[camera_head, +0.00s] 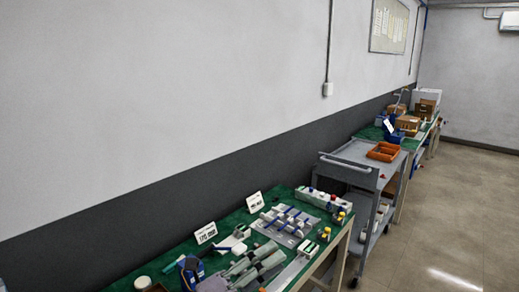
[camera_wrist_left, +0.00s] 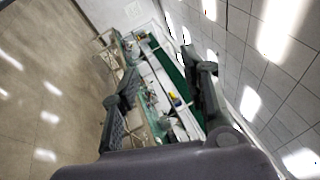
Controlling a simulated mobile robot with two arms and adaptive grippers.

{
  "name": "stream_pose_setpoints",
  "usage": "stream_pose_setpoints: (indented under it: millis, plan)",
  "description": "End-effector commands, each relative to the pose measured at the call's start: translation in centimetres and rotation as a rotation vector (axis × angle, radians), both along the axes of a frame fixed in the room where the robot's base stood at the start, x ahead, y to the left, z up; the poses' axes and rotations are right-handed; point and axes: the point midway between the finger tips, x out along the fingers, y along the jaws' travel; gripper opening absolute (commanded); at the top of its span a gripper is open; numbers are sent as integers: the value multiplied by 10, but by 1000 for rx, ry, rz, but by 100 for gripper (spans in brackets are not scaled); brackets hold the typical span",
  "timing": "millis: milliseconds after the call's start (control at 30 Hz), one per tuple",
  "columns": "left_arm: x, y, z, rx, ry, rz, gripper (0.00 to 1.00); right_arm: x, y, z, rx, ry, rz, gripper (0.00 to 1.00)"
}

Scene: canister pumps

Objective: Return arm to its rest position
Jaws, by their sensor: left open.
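My left gripper (camera_head: 272,254) shows at the bottom of the head view, low in front of the near workbench. Its grey fingers point up and to the right, over the bench in the picture. The left wrist view shows the same gripper (camera_wrist_left: 160,72) with its two dark fingers spread apart and nothing between them. Beyond the fingers lies a green-topped bench with small parts, seen tilted. The height of the gripper over the bench is hard to tell. My right gripper is in neither view.
The near workbench (camera_head: 176,251) has a green top with white label cards (camera_head: 206,233), pump parts and small bottles. A grey cart (camera_head: 352,154) with an orange tray (camera_head: 384,151) stands beyond it, then another bench with boxes. The floor (camera_head: 450,215) at right is clear.

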Motion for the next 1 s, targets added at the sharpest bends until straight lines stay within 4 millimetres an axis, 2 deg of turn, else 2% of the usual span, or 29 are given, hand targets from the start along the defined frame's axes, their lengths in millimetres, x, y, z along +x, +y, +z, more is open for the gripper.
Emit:
stream_pose_setpoints:
  millis: [67, 167, 267, 300, 367, 433, 533, 600, 700, 833, 1000]
  plan:
    - [12, 27, 2, -203, 177, 156, 42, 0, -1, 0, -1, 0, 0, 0]
    - [26, 74, -19, -421, 427, 370, 42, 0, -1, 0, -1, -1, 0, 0]
    - [24, 124, -67, -598, 704, 589, 42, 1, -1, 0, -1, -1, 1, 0]
    - [16, 143, -90, -655, 818, 675, 42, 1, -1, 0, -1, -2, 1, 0]
    - [-1, 166, -127, -723, 982, 797, 42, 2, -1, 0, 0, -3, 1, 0]
    - [-28, 187, -167, -780, 1163, 926, 42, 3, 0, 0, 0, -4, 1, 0]
    - [-72, 206, -212, -827, 1380, 1075, 42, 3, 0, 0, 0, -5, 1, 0]
    - [-102, 214, -234, -841, 1502, 1157, 42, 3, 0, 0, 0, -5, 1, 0]
    - [-139, 220, -257, -848, 1644, 1249, 42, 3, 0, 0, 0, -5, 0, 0]
    - [-184, 224, -276, -843, 1799, 1346, 42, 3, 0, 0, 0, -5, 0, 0]
    - [-238, 225, -291, -825, 1975, 1451, 42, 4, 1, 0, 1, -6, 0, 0]
